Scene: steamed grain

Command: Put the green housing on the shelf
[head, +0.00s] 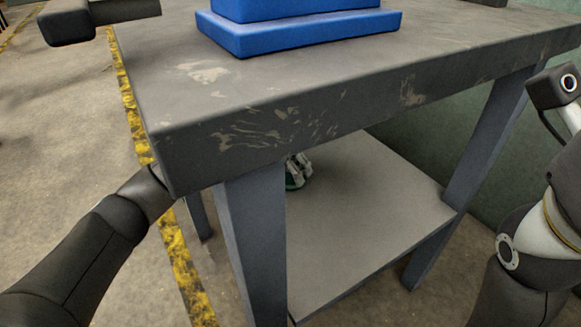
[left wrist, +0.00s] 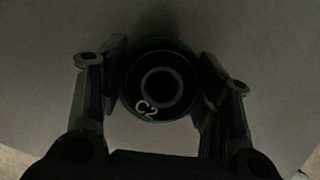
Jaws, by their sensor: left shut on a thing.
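The green housing (head: 291,184) shows partly at the lower shelf (head: 360,200) of the grey table, behind the front leg. In the left wrist view the housing (left wrist: 160,84) is a dark round part with a ring in its middle and the mark "C2". My left gripper (head: 299,167) reaches in under the table top, and its fingers are shut on opposite sides of the housing. In the left wrist view a grey surface lies behind the housing. I cannot tell whether the housing touches the shelf.
A blue container (head: 300,30) stands on the table top (head: 450,60). The thick top edge hangs over the shelf, and a front leg (head: 252,250) stands close to my left gripper. The visible right part of the shelf is bare. A yellow floor line (head: 180,255) runs at left.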

